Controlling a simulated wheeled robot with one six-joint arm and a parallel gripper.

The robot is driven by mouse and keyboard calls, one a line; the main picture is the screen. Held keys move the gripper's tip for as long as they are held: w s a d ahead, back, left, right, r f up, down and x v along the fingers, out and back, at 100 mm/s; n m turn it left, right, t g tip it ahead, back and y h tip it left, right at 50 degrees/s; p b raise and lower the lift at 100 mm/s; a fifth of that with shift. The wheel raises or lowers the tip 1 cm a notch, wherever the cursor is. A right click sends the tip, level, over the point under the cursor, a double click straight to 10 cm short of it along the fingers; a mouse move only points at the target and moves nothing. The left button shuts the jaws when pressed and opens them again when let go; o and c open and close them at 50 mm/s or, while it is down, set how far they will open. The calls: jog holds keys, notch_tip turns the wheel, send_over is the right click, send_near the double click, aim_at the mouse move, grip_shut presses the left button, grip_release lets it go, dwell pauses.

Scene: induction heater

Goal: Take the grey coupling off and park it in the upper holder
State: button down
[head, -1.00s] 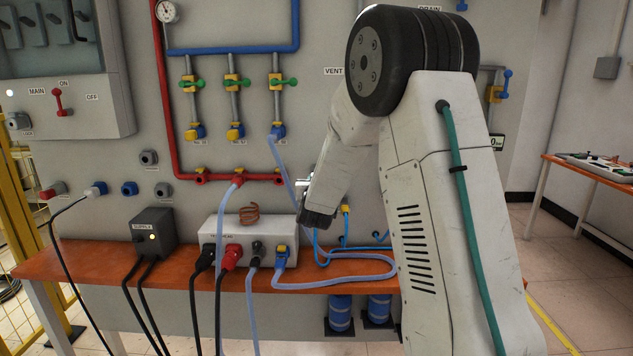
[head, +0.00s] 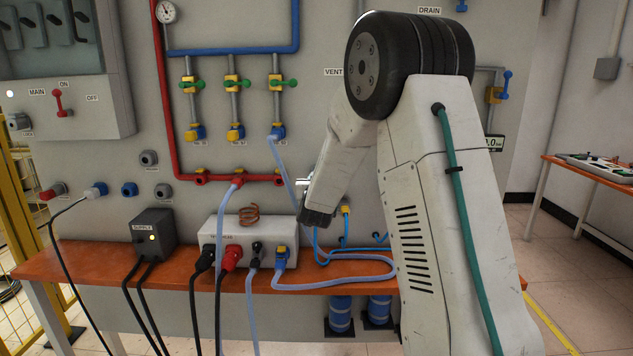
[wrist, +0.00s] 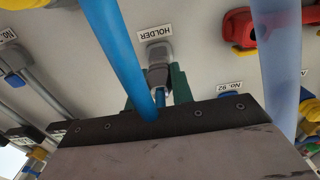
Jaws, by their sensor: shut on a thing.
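In the wrist view, my gripper (wrist: 156,84) has green fingers closed on the grey coupling (wrist: 157,75), which has a blue hose (wrist: 118,50) running from it past the camera. Coupling and holder look touching or very close; I cannot tell whether the coupling is seated. In the head view, my fingers and the coupling are hidden behind my arm.
In the wrist view, a pale translucent hose (wrist: 281,60) hangs close on the right, near a red fitting (wrist: 240,28) and a blue port (wrist: 232,97). The head view shows a white box (head: 290,232) with a copper coil on the orange bench (head: 105,258), with several cables and hoses in front.

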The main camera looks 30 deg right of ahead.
jog(key=c, duration=1.1)
grip_release()
jog(key=shift+c, duration=0.2)
jog(key=s+a+f+n+g+y, duration=0.2)
jog(key=s+a+f+g+y, duration=0.25)
jog(key=s+a, duration=0.45)
jog(key=s+a+f+n+g+y, duration=0.1)
jog(key=s+a+f+g+y, duration=0.4)
jog(key=s+a, duration=0.3)
jog(key=s+a+r+n+g, duration=0.1)
jog(key=s+a+r, duration=0.1)
jog(key=s, duration=0.8)
jog(key=s+a+r+n+g, duration=0.1)
jog(key=s+r, duration=0.4)
jog(key=s, duration=0.5)
jog(key=s+a+r+n+g, duration=0.1)
jog(key=s+a+r+g, duration=0.1)
jog(key=s, duration=0.8)
jog(key=shift+s+a+r+n, duration=0.3)
jog(key=shift+a+r+n, duration=0.1)
jog(key=shift+a+r, duration=0.35)
